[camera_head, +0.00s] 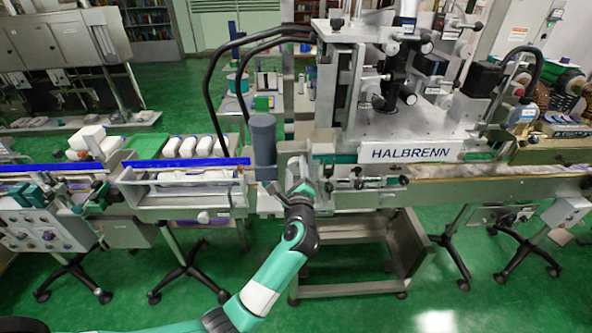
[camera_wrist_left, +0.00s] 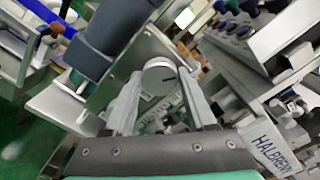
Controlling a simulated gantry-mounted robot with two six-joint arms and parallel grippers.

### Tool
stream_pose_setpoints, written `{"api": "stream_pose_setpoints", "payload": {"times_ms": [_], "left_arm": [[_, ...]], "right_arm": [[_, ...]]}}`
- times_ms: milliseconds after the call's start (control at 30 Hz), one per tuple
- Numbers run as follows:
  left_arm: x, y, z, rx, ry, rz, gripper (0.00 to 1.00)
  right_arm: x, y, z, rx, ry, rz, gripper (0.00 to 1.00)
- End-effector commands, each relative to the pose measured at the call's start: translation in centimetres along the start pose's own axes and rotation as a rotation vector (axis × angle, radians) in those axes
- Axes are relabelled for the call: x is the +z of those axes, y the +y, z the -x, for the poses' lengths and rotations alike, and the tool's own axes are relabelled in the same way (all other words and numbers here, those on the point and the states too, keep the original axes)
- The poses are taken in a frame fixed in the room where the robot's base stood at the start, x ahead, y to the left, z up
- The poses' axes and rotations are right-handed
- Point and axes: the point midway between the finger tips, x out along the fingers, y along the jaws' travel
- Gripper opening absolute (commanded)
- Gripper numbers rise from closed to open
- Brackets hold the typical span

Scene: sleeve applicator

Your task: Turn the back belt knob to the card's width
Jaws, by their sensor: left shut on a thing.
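My left gripper (camera_head: 298,172) is at the machine's left end, in the middle of the head view, just right of a dark grey cylinder (camera_head: 263,140). In the left wrist view, a pale round knob (camera_wrist_left: 158,72) with a dark pointer line sits between the two fingertips of this gripper (camera_wrist_left: 160,80). The fingers are shut on the knob, one on each side. The knob is hidden by the gripper in the head view. I cannot make out a card or a readable width scale. My right gripper is not in view.
The dark cylinder also stands close beside the fingers in the left wrist view (camera_wrist_left: 112,32). The HALBRENN machine (camera_head: 415,153) rises to the right. A conveyor with a blue rail (camera_head: 190,162) and white bottles (camera_head: 188,147) lies to the left. Green floor is open in front.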

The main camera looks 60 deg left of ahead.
Motion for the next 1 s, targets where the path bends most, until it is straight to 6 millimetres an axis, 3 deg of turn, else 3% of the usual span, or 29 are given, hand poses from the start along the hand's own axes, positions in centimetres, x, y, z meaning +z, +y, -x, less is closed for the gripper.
{"api": "stream_pose_setpoints", "payload": {"times_ms": [33, 67, 200, 567, 667, 1000], "left_arm": [[0.1, -0.1, 0.0, -0.001, -0.001, 0.0, 0.01], [0.1, -0.1, 0.0, -0.001, -0.001, 0.0, 0.6], [0.0, -0.1, 0.0, -0.001, -0.001, 0.0, 0.85], [0.0, -0.1, 0.4, -0.001, 0.001, -0.001, 0.86], [0.0, -0.1, 1.8, -0.001, 0.002, -0.002, 0.86], [0.0, -0.2, 9.5, -0.003, 0.003, -0.002, 0.86]], "right_arm": [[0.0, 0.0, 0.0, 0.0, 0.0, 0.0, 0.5], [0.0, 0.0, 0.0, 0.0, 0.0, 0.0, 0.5], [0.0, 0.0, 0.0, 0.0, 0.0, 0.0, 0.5], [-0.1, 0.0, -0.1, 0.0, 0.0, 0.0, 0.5], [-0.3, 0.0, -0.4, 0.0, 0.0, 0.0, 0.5], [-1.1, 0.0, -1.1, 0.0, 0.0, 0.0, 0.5]]}}
